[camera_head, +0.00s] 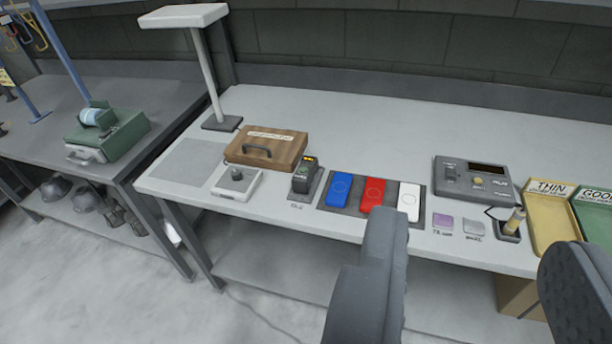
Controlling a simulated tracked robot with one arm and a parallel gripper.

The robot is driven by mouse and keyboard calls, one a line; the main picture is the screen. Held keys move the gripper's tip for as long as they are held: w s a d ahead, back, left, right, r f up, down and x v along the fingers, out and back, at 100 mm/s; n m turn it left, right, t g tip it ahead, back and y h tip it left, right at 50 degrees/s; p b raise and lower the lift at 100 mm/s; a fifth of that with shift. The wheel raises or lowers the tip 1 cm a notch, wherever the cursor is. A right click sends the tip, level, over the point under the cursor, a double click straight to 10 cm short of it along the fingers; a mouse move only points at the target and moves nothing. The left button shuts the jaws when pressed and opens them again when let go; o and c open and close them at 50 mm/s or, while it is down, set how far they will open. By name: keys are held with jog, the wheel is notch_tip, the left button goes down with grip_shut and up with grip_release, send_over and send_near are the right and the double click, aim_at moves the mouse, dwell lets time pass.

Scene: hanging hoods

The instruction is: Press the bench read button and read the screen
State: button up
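A dark grey bench unit (450,188) stands on the white-topped bench. It has a dark screen (487,169) along its upper right and a small round yellowish button (478,182) below that. The screen's text is too small to read, and I cannot tell whether it is lit. Small labels on the unit are also unreadable. My gripper (476,235) is in the foreground with its two dark grey fingers wide apart and nothing between them. The fingers show below and in front of the unit, and neither appears to touch it.
Blue (339,190), red (373,193) and white (409,199) blocks lie on a dark pad. THIN (549,222) and GOOD (595,226) trays are at right.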

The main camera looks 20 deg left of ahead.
grip_shut()
dwell(1.6)
